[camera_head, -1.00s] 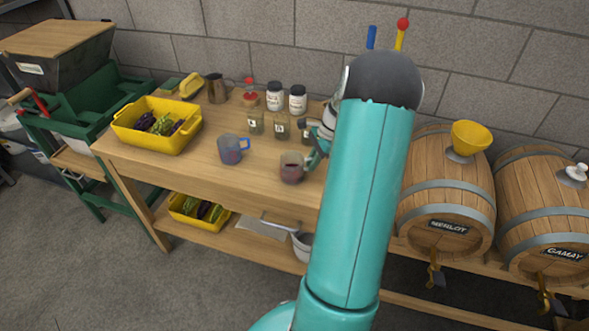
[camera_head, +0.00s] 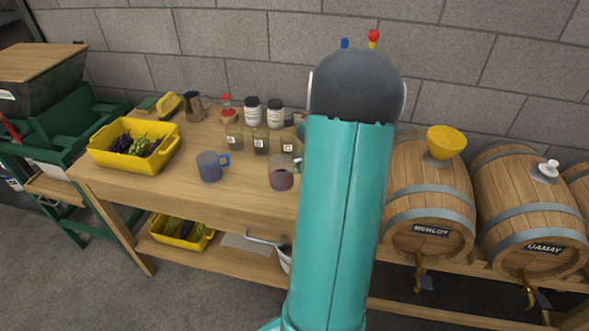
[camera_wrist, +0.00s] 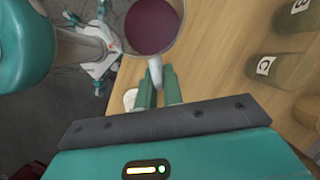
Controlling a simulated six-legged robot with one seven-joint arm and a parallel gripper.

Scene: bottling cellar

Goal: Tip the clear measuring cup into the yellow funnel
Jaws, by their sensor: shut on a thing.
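The clear measuring cup (camera_head: 281,178) holds dark red liquid and looks upright over the front part of the bench; I cannot tell whether its base touches the wood. In the wrist view the cup (camera_wrist: 153,25) shows from above, cut off by the top edge. My gripper (camera_wrist: 157,77) is shut on its pale handle. In the head view my teal arm hides the gripper. The yellow funnel (camera_head: 447,142) sits on top of the Merlot barrel, to the right of my arm and apart from the cup.
A blue-handled cup (camera_head: 210,167) stands left of the measuring cup. Small lettered jars (camera_head: 261,142) and white-labelled bottles (camera_head: 253,112) stand behind. A yellow grape crate (camera_head: 105,157) is at the bench's left. The Merlot barrel (camera_head: 430,195) and Gamay barrel (camera_head: 525,210) lie right.

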